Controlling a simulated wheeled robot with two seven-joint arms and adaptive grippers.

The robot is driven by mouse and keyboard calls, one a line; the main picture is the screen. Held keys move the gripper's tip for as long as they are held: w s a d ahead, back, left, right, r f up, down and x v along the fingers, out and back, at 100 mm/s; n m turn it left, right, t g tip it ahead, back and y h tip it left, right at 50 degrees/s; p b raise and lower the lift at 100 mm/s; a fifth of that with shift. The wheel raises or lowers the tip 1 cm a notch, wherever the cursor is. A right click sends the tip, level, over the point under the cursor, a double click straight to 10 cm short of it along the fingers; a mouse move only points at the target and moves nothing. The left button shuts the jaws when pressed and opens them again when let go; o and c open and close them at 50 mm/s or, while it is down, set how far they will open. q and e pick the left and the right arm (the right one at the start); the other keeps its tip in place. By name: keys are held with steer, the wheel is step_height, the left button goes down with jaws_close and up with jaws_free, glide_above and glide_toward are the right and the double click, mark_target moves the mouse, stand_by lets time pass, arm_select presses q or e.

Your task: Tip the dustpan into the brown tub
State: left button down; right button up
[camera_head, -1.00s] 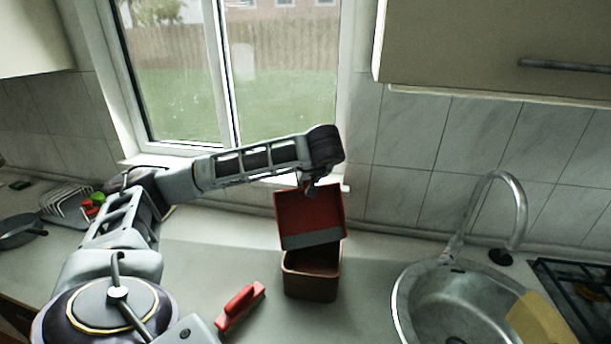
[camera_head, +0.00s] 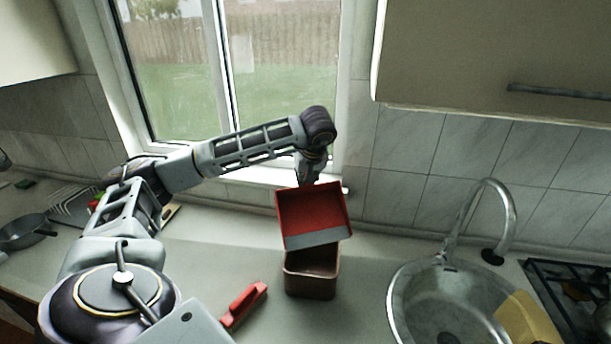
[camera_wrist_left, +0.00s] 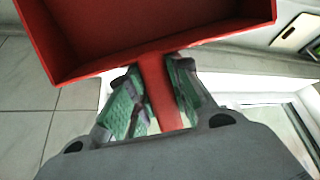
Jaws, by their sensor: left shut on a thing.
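The red dustpan (camera_head: 312,213) has a grey front lip and is tilted lip-down above the brown tub (camera_head: 311,280). Its lip overlaps the tub's back rim in the head view. My left gripper (camera_head: 309,177) is behind and above the pan. In the left wrist view, the green-padded fingers of that gripper (camera_wrist_left: 157,105) are shut on the red handle of the dustpan (camera_wrist_left: 150,30). The tub stands upright on the counter, and its inside looks dark and empty where it shows. I see no debris on the pan. My right gripper is not in view.
A red-handled brush (camera_head: 243,304) lies on the counter left of the tub. A steel sink (camera_head: 408,292) with a curved tap (camera_head: 508,208) is to the right, with a yellow cloth (camera_head: 522,320) on its edge. A dark pan (camera_head: 24,232) and dish rack stand far left.

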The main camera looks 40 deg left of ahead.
arm_select(q)
steer(key=shift+r+g+h+p, duration=0.5)
steer(key=shift+r+h, duration=0.15)
steer(key=shift+h, duration=0.05)
steer(key=shift+r+g+h, duration=1)
steer(key=shift+r+h, duration=0.1)
steer(key=shift+h, duration=0.5)
